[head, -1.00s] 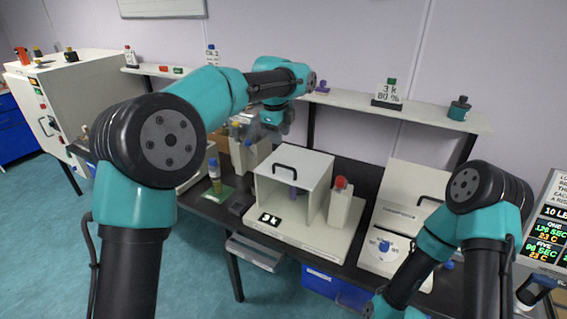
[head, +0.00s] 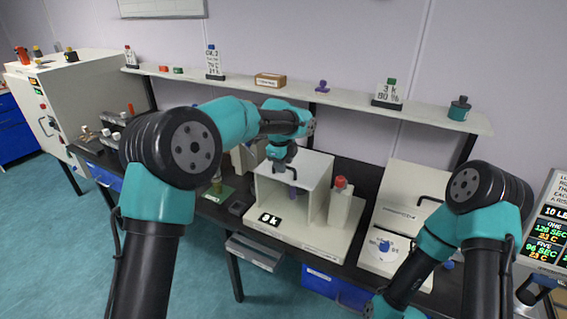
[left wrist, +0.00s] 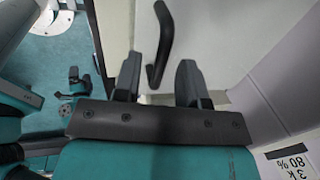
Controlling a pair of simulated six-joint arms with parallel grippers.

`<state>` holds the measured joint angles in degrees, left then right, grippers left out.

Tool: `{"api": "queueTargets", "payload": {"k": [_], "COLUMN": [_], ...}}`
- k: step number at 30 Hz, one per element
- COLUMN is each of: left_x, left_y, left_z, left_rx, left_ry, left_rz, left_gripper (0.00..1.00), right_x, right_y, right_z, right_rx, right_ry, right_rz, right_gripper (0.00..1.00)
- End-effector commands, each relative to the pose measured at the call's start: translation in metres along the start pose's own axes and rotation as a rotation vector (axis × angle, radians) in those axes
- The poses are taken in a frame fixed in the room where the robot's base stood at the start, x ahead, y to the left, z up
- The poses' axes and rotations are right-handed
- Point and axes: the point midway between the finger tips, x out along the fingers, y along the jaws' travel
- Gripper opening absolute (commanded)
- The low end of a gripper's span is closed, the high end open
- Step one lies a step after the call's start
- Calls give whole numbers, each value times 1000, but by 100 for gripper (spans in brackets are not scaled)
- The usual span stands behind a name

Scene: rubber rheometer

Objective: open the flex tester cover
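A pale box-shaped cover (head: 313,168) with a dark bar handle stands on a light machine base (head: 300,238) on the bench, which I take to be the flex tester. The cover looks closed, and something purple shows inside its open-looking front. My left gripper (head: 284,166) is over the cover's top and hides most of the handle. In the left wrist view the gripper (left wrist: 160,82) is open and empty. The handle (left wrist: 163,45) lies just beyond its fingertips, roughly in line with the gap; contact is not visible.
A red-topped column (head: 340,203) stands right of the cover. Further right is a machine with a raised panel and blue dial (head: 384,246). A shelf (head: 430,112) with bottles and a small box (head: 270,80) runs behind.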

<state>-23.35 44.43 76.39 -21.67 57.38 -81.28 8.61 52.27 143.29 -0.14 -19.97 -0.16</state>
Motion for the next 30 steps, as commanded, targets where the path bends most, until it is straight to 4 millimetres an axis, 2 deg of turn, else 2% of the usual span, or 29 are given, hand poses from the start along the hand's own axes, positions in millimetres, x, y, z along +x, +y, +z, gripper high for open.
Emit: {"api": "queueTargets", "payload": {"k": [3, 15, 30], "left_x": [0, 0, -2], "left_y": [0, 0, 1], "left_z": [0, 0, 3], "left_rx": [0, 0, -4], "left_ry": [0, 0, -1], "left_rz": [0, 0, 0], "left_gripper": [38, 0, 0], "right_x": [0, 0, 0], "right_y": [0, 0, 0], "right_z": [0, 0, 0], "right_rx": [0, 0, 0], "right_ry": [0, 0, 0], "right_rz": [0, 0, 0], "right_gripper": [94, 94, 94]}}
